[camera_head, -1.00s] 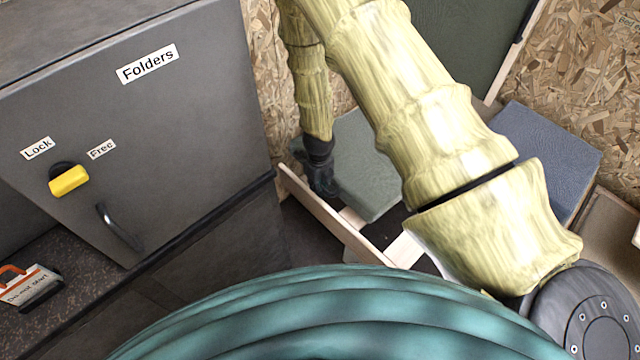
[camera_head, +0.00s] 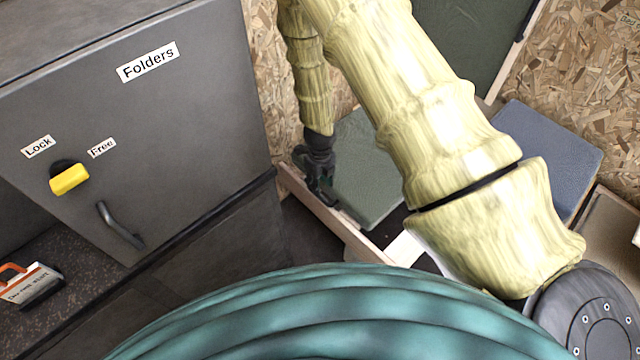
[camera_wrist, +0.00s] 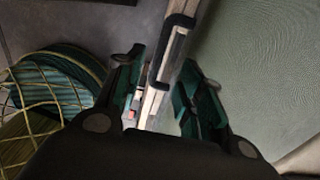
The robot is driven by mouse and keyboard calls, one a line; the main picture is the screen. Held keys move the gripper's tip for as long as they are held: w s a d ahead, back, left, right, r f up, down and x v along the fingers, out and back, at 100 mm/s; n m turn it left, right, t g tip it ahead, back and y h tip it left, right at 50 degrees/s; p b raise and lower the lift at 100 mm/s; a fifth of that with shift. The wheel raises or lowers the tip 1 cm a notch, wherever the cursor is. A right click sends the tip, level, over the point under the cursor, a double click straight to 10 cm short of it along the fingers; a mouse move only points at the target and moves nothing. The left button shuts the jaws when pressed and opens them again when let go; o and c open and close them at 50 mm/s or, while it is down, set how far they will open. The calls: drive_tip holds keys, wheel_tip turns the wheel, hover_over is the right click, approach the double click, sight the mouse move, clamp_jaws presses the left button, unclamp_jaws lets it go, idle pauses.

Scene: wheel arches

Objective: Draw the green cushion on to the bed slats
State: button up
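The green cushion (camera_head: 368,180) is a flat grey-green pad lying on the pale bed slats (camera_head: 405,250), behind my arm. In the wrist view the cushion (camera_wrist: 265,65) fills the right side. A black loop (camera_wrist: 178,40), like a handle, shows along its left edge. My gripper (camera_head: 322,190) is at the cushion's left edge, above the wooden side rail (camera_head: 345,228). In the wrist view my gripper (camera_wrist: 160,95) has its fingers apart, with the rail and part of the loop visible between them. Contact with the loop cannot be told. My arm hides the cushion's right part.
A grey cabinet (camera_head: 150,130) with a yellow lock knob (camera_head: 69,179) stands at left. A blue cushion (camera_head: 550,150) lies at right, beyond my arm. A dark green panel (camera_head: 465,45) leans at the back. Chipboard walls (camera_head: 590,70) close off the rear.

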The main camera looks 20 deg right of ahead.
wheel_tip(320, 180, up, 10)
drive_tip(key=shift+r, duration=0.2)
idle(0.3)
drive_tip(key=shift+s+d+f, duration=0.1)
drive_tip(key=shift+s+f, duration=0.1)
drive_tip(key=shift+s, duration=0.05)
drive_tip(key=c, duration=0.4)
drive_tip(key=s+d+f+n+g+h, duration=0.1)
drive_tip(key=s+d+f+n, duration=0.1)
drive_tip(key=s+f+n, duration=0.5)
drive_tip(key=s+d+f+n+h, duration=0.2)
drive_tip(key=s+n, duration=0.6)
drive_tip(key=s, duration=0.3)
drive_tip(key=shift+c, duration=0.2)
drive_tip(key=s+a+f+n+y, duration=0.1)
drive_tip(key=s+a+n, duration=0.2)
drive_tip(key=s+n, duration=0.4)
drive_tip(key=s+a+f+n+t+y, duration=0.1)
drive_tip(key=s+a+n+y, duration=0.1)
drive_tip(key=s+n, duration=0.5)
drive_tip(key=a+n, duration=0.1)
drive_tip(key=n, duration=0.1)
drive_tip(key=shift+s+f+n, duration=0.25)
drive_tip(key=shift+f+n, duration=0.15)
